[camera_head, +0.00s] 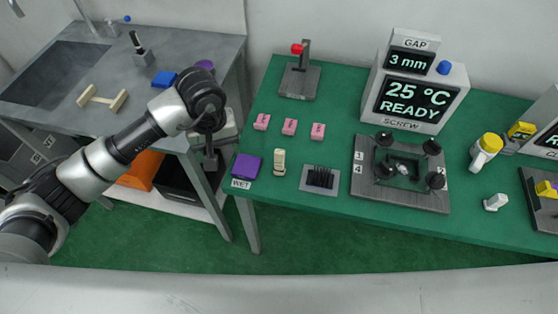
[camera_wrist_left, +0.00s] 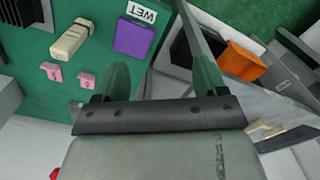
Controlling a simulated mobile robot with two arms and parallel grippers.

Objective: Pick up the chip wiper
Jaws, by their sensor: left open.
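A small cream block-shaped tool (camera_head: 279,161) lies on the green table, just right of a purple pad (camera_head: 247,167) labelled WET. It may be the chip wiper; no label on it tells. In the left wrist view the cream tool (camera_wrist_left: 71,39) is at upper left, and the purple pad (camera_wrist_left: 134,38) is nearer the middle. My left gripper (camera_head: 211,158) hangs near the table's left edge, left of both and apart from them. In the left wrist view its two fingers (camera_wrist_left: 160,80) are spread with nothing between them. My right gripper is not in view.
Pink blocks (camera_head: 289,127) stand behind the cream tool, and a black bristled block (camera_head: 320,177) is to its right. A dark four-post fixture (camera_head: 402,195) stands further right. A grey sink bench (camera_head: 60,118) is at left, with a gap between bench and table.

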